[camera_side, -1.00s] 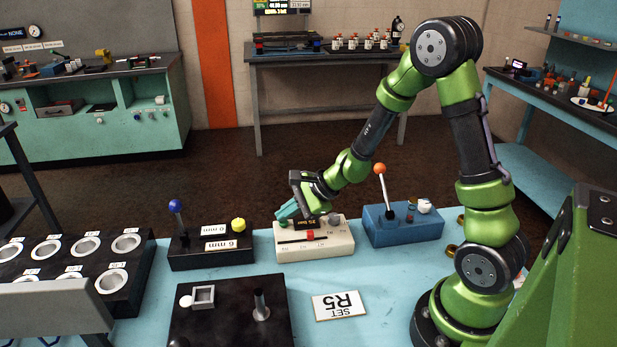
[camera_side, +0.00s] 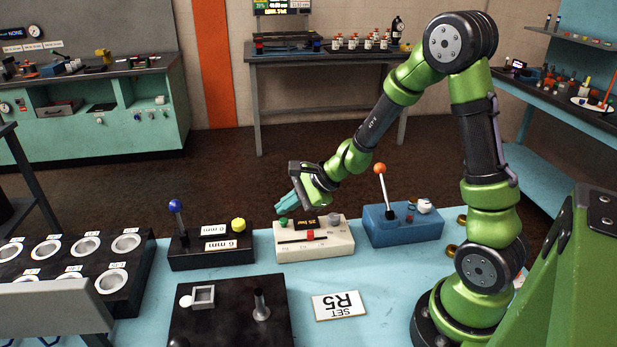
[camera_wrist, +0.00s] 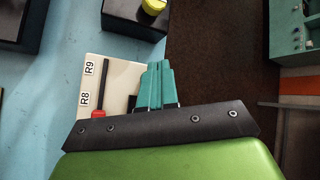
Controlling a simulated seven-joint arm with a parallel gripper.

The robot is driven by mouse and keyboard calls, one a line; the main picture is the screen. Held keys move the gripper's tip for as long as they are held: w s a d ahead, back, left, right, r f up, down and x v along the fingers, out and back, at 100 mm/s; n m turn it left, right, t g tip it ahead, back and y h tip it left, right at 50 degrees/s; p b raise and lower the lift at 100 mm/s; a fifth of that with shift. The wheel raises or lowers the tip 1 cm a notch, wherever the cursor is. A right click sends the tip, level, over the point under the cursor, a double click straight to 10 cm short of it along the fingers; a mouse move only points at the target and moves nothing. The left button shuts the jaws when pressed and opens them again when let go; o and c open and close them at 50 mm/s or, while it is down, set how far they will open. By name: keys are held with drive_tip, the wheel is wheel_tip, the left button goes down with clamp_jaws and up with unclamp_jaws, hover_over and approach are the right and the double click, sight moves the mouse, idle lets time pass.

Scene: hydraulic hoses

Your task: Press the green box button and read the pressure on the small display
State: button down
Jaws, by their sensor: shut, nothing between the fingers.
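The cream control box (camera_side: 320,248) stands on the light blue table, with a small display (camera_side: 307,223) reading "25 bar", a red slider knob (camera_side: 310,235) and a grey knob (camera_side: 333,218). Its green button (camera_side: 283,221) is at the box's left back corner. My gripper (camera_side: 288,203), with teal fingers, is shut and empty just above the green button, apart from it in the side view. In the wrist view the shut fingers (camera_wrist: 157,84) cover part of the cream box (camera_wrist: 120,75), and the green button is hidden there.
A black box with a blue-knobbed lever (camera_side: 175,206) and yellow knob (camera_side: 238,225) stands to the left. A blue box with an orange-knobbed lever (camera_side: 380,169) stands close on the right.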

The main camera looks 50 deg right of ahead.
sight(288, 221)
drive_tip(key=shift+r, duration=2.4)
drive_tip(key=s+a+r+n+h, duration=0.1)
drive_tip(key=s+a+r+n, duration=0.2)
drive_tip(key=s+r+n, duration=0.3)
drive_tip(key=s+a+r+n+g+h, duration=0.1)
drive_tip(key=s+a+r+n, duration=0.2)
drive_tip(key=s+r+n, duration=0.3)
drive_tip(key=s+n, duration=0.5)
drive_tip(key=s, duration=0.1)
drive_tip(key=shift+s+a+n, duration=0.2)
drive_tip(key=shift+s+n, duration=0.1)
